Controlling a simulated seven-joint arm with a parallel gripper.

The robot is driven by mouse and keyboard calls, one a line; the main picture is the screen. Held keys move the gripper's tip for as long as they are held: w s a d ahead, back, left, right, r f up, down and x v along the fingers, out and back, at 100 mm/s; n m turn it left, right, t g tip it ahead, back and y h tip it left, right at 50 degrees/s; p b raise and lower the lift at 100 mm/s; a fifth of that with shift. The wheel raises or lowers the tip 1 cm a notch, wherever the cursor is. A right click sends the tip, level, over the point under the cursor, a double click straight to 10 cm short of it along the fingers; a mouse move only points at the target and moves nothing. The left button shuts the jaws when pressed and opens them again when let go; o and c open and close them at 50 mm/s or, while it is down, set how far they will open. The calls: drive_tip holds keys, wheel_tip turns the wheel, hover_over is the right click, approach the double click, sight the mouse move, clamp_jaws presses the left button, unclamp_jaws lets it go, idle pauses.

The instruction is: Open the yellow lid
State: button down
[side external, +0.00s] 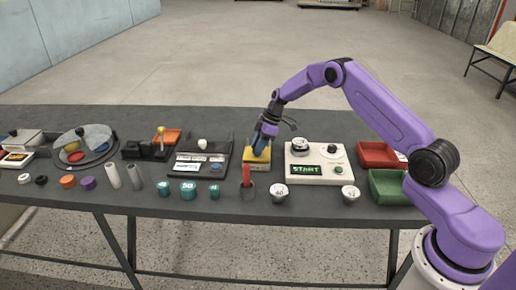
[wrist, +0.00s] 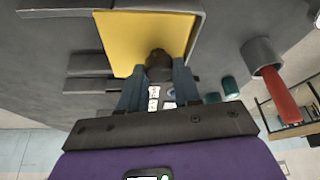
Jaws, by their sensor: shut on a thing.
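The yellow lid (side external: 256,157) is at the middle of the table, left of the white START panel. It also shows in the wrist view as a flat yellow face (wrist: 135,38) with a grey edge along its top and right. My gripper (side external: 264,143) is right at the lid, coming from above. In the wrist view my gripper (wrist: 158,75) has its two blue fingers closed on a dark rounded knob (wrist: 158,62) at the lid's edge. My fingers hide part of the lid in the side view. I cannot tell how far the lid is raised.
The white START panel (side external: 303,180) stands close on the right, with red (side external: 380,154) and green (side external: 388,187) trays beyond. A dark device (side external: 187,167) is close on the left. A red-handled thing in a grey cup (side external: 248,190) and several small cylinders stand in front.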

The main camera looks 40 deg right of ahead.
drive_tip(key=shift+w+d, duration=1.8)
drive_tip(key=shift+w, duration=0.2)
drive_tip(key=shift+w+d, duration=0.2)
drive_tip(key=shift+d, duration=0.15)
drive_tip(key=c, duration=0.8)
unclamp_jaws()
drive_tip(key=v, duration=1.7)
drive_tip(key=shift+r, duration=0.3)
drive_tip(key=shift+a, duration=0.1)
